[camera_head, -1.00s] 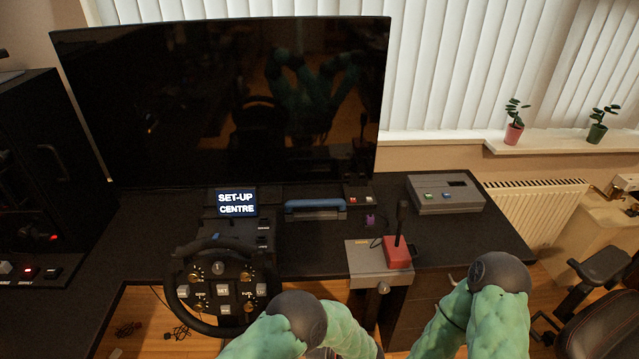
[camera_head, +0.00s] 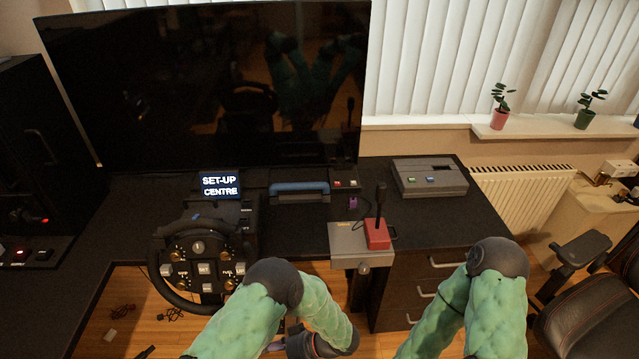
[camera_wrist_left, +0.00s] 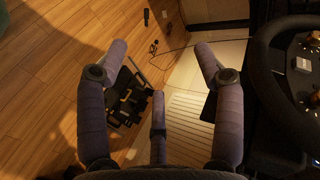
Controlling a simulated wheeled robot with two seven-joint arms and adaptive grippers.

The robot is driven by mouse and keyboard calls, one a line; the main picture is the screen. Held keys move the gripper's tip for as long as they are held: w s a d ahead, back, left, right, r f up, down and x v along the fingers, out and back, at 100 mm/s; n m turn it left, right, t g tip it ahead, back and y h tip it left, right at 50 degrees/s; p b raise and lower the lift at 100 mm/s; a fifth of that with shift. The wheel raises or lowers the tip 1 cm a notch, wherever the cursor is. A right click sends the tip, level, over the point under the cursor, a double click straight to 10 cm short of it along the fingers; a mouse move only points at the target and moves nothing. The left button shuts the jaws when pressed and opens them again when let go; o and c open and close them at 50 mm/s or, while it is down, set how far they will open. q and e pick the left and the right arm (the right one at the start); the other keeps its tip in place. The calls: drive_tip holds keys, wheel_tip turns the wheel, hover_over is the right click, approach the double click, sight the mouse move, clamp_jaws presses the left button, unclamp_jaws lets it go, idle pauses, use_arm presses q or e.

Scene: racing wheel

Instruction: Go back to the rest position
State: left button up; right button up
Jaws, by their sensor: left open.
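My left gripper (camera_wrist_left: 158,62) is open and empty in the left wrist view, its purple-grey fingers spread above the wooden floor. The black steering wheel (camera_wrist_left: 262,88) is at the right of that view, apart from the fingers. In the head view my left arm (camera_head: 262,305) is bent, in front of and right of the steering wheel (camera_head: 157,262). My right arm (camera_head: 470,305) is bent at the lower right. My right gripper does not show.
The black desk (camera_head: 430,222) carries a large monitor (camera_head: 210,90), a set-up screen (camera_head: 220,185), a red joystick (camera_head: 377,235) and a grey box (camera_head: 430,180). A black chair (camera_head: 590,320) stands at the right. Wooden floor (camera_wrist_left: 50,70) lies below the left gripper.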

use_arm(q)
drive_tip(key=s+d+f+g+h+p, duration=0.1)
drive_tip(key=s+d+f+g+h, duration=0.25)
drive_tip(key=s+h, duration=0.35)
drive_tip(key=s+d+f+g+h, duration=0.2)
drive_tip(key=s+d+f+h, duration=0.15)
drive_tip(key=s+h, duration=0.35)
drive_tip(key=shift+w+a+r+n+t+h+p, duration=0.2)
drive_tip(key=shift+w+a+t+h, duration=0.1)
drive_tip(key=shift+w+a+t, duration=0.55)
drive_tip(key=shift+w+a+r+n+t+h+p, duration=0.1)
drive_tip(key=shift+w+a+r+n+t+h, duration=0.15)
drive_tip(key=shift+w+t, duration=0.65)
drive_tip(key=shift+w+a+r+n+t+h+p, duration=0.2)
drive_tip(key=shift+w+a+t+h, duration=0.3)
drive_tip(key=shift+t, duration=0.7)
